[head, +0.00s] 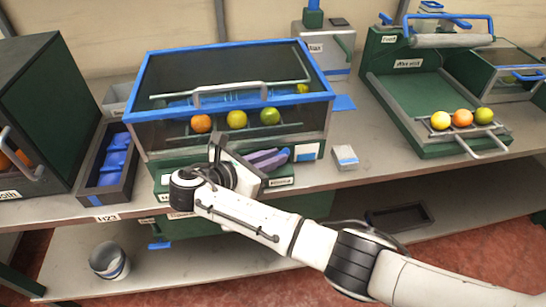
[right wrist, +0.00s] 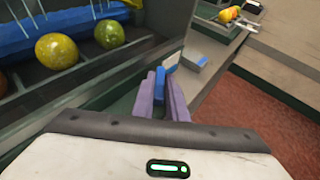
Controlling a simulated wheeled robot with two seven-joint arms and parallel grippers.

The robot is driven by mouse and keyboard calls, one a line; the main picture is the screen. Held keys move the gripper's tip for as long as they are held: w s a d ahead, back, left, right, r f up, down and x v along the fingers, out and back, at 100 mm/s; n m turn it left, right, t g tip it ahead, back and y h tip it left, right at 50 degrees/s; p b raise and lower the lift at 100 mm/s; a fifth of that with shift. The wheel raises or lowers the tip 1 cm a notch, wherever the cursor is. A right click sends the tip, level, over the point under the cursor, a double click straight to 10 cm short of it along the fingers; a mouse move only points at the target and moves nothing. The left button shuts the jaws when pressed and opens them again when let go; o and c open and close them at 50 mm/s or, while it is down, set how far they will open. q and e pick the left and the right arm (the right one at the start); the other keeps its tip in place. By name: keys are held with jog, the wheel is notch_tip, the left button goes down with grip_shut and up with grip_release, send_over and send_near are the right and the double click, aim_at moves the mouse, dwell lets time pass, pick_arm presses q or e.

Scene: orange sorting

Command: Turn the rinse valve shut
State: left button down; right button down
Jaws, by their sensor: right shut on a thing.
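The rinse tank (head: 228,133) is a clear-sided box with a blue rim and a green base. My right gripper (head: 274,158) is at the front right of that base, its purple fingers pointing to the right. It is shut on a small blue part, which looks like the rinse valve's handle (head: 286,152). The fingers hide most of it, so its angle cannot be told. In the right wrist view the purple fingers (right wrist: 163,80) are close together beside the tank's front. My left gripper is not in view.
Oranges and greener fruit (head: 237,119) show in the tank. A small white box (head: 345,157) lies just right of my gripper. A green tray station (head: 420,95) with fruit stands at right; a blue-filled bin (head: 98,190) at left. A bucket (head: 109,261) is on the lower shelf.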

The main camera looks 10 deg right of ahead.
jog(key=c, duration=1.8)
grip_release()
jog(key=shift+o, duration=0.2)
jog(key=shift+d, duration=0.1)
